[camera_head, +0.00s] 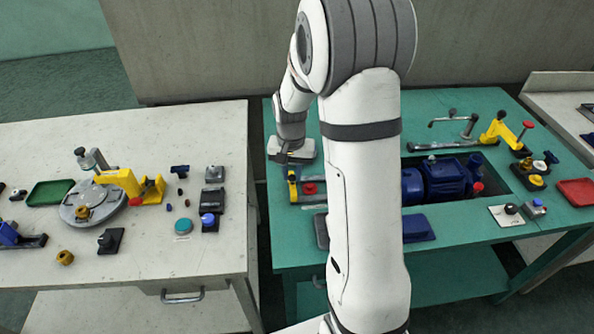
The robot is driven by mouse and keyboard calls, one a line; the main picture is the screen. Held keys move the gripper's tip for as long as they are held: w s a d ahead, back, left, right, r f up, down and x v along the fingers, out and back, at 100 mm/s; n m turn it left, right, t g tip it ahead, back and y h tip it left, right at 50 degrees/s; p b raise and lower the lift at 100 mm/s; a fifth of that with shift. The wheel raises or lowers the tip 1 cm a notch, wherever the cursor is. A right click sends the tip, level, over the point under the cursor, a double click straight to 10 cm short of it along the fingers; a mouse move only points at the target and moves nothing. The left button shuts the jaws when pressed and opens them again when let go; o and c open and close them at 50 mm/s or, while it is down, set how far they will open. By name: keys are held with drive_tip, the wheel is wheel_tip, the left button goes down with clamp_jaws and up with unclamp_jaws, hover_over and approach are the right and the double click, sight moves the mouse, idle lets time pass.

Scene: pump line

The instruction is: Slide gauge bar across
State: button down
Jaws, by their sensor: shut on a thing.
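My gripper (291,168) is at the left end of the green bench, pointing down. It is shut on the dark top of a small upright yellow piece (293,190). This piece seems to be part of the gauge bar, a low dark fixture (315,198) lying along the bench's left side. A red knob (310,188) sits on the fixture just right of the yellow piece. My forearm hides the fixture's right part, so its full length and far end cannot be seen. The fingertips are small and partly merged with the dark top.
A blue pump (440,180) sits in the bench's cutout, right of my arm. A blue tray (417,228) lies in front of it. A yellow clamp (503,132) and red tray (577,191) are at right. A gap separates the cluttered white table (120,265) at left.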

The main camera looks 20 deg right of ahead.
sight(290, 176)
drive_tip(key=shift+a, duration=0.2)
drive_tip(key=c, duration=1.4)
unclamp_jaws()
drive_tip(key=shift+a, duration=0.15)
drive_tip(key=shift+c, duration=0.2)
drive_tip(key=shift+o, duration=0.9)
wheel_tip(290, 176, up, 8)
drive_tip(key=shift+f, duration=0.1)
